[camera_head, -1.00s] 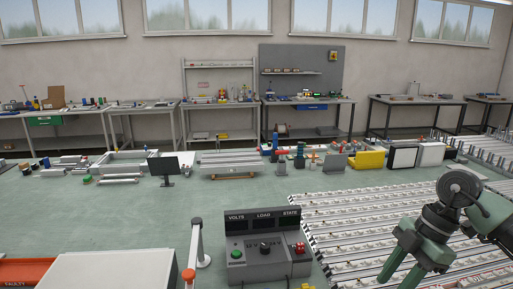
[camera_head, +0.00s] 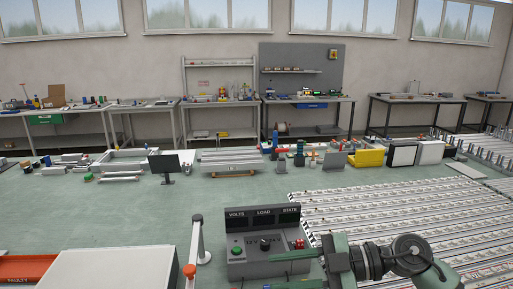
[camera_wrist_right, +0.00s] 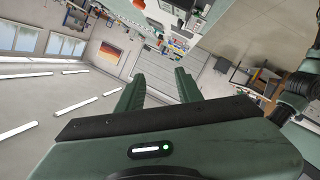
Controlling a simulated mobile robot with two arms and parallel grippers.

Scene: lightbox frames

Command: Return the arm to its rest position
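My right arm (camera_head: 400,256) comes in from the lower right of the head view. Its green gripper (camera_head: 270,272) points left, with two fingers apart and nothing seen between them. The fingers overlap the lower right of the grey control box in the picture; I cannot tell whether they touch it. In the right wrist view the same gripper (camera_wrist_right: 159,74) shows both fingers spread and empty, facing the room, tilted. My left gripper is not in view.
The control box (camera_head: 238,251) has a VOLTS, LOAD, STATE display (camera_head: 262,216), a green button and red buttons. A white-topped box (camera_head: 110,270) and a red FAULTY bin (camera_head: 25,268) stand at lower left. A post (camera_head: 195,240) rises beside them. Rows of light rails (camera_head: 400,210) fill the right.

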